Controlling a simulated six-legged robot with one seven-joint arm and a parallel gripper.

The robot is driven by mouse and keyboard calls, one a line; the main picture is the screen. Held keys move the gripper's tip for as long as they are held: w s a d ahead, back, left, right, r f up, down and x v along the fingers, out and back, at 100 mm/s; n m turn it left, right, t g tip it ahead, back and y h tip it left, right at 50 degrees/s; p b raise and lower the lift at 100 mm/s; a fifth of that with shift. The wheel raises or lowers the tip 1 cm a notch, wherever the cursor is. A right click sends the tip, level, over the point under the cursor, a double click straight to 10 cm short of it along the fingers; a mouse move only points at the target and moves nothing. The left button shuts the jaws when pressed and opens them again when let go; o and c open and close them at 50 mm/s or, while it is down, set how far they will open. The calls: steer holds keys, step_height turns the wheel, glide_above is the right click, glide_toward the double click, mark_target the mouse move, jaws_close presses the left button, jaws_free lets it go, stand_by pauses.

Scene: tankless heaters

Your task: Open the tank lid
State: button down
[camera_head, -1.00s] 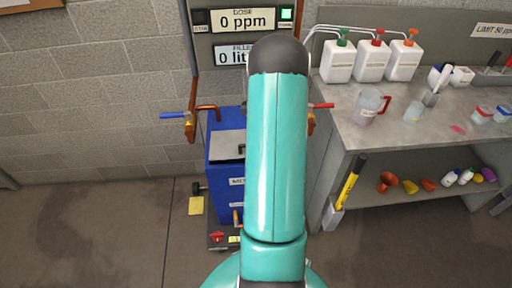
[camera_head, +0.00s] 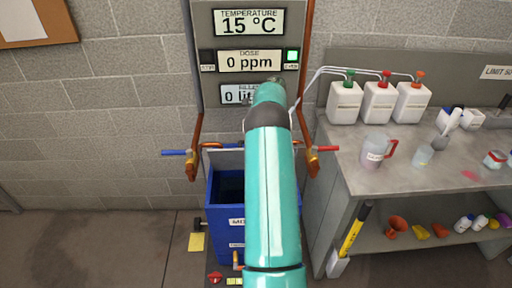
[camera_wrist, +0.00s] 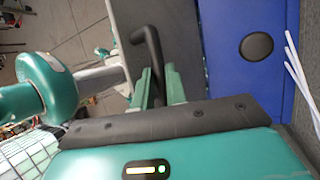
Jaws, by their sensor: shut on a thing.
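The blue tank (camera_head: 226,232) stands below the display panel in the head view, partly hidden behind my teal arm. Its dark inside shows at the top. The grey lid (camera_head: 226,160) is tilted up at the tank's back edge. In the wrist view, my gripper (camera_wrist: 161,82) is shut on the lid's black bent handle (camera_wrist: 150,50), with a teal finger on each side. The grey lid (camera_wrist: 180,35) lies beyond the fingers, beside a blue surface (camera_wrist: 240,85) with a dark round knob. In the head view my arm hides the gripper and handle.
Copper pipes with a blue lever (camera_head: 174,153) and a red lever (camera_head: 327,149) flank the tank. The panel (camera_head: 250,60) reads 15 °C and 0 ppm. A grey bench (camera_head: 400,165) with jugs and bottles stands close on the right. Floor at left is mostly clear.

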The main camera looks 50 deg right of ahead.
steer(key=shift+w+d+f, duration=0.25)
steer(key=shift+w+d, duration=0.6)
steer(key=shift+d, duration=0.05)
steer(key=shift+w+d+f, duration=0.2)
steer(key=shift+w+d, duration=0.6)
steer(key=shift+d, duration=0.05)
steer(key=shift+w+d, duration=0.1)
steer(key=c, duration=1.4)
jaws_free()
steer(key=shift+w, duration=0.1)
steer(key=shift+d+r, duration=0.1)
steer(key=shift+r, duration=0.05)
steer(key=shift+r, duration=0.1)
